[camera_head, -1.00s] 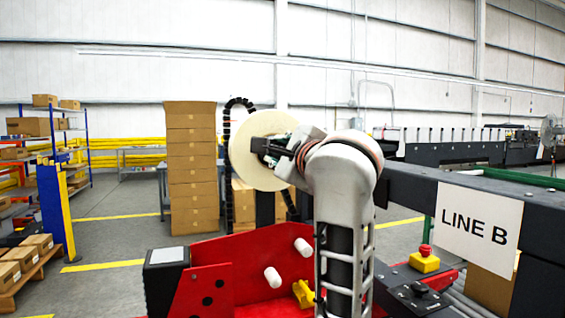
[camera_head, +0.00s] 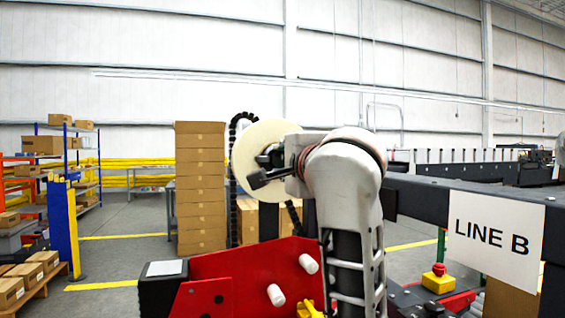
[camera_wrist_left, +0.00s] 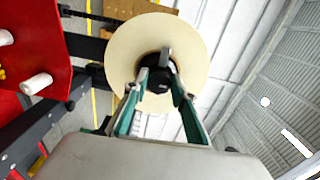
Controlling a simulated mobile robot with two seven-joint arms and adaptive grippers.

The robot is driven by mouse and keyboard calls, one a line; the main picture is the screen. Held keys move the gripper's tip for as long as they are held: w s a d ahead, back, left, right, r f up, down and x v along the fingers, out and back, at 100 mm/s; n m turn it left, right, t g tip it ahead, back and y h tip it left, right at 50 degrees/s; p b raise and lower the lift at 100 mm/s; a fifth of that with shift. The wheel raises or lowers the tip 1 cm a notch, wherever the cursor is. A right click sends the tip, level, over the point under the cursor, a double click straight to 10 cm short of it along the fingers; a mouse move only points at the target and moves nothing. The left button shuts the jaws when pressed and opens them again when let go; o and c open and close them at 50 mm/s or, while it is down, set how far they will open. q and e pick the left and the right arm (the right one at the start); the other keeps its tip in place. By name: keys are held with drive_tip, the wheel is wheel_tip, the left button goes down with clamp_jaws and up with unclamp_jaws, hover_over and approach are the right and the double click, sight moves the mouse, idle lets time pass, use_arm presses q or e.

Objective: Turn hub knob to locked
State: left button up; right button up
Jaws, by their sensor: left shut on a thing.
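The hub knob (camera_wrist_left: 159,74) is a black knob with a grey bar across it, at the middle of a large cream tape roll (camera_wrist_left: 118,58). In the left wrist view the two green-and-grey fingers of my left gripper (camera_wrist_left: 160,82) are on either side of the knob, shut on it. In the head view the cream roll (camera_head: 248,184) stands upright, facing my left arm. My left gripper (camera_head: 268,165) is at its centre, and the wrist partly hides the knob. I cannot read a locked mark. My right gripper is in neither view.
A red machine panel (camera_head: 235,270) with white rollers (camera_head: 276,295) stands below the roll. A dark beam with a LINE B sign (camera_head: 493,235) and a yellow box with a red button (camera_head: 438,279) are on the right. Stacked cartons (camera_head: 200,190) stand behind.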

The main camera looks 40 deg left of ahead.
use_arm(q)
drive_tip(key=shift+r, duration=0.1)
drive_tip(key=o, duration=1.1)
drive_tip(key=shift+d, duration=0.1)
drive_tip(key=v, duration=0.7)
drive_tip(key=shift+s+d, duration=0.1)
drive_tip(key=shift+d, duration=0.05)
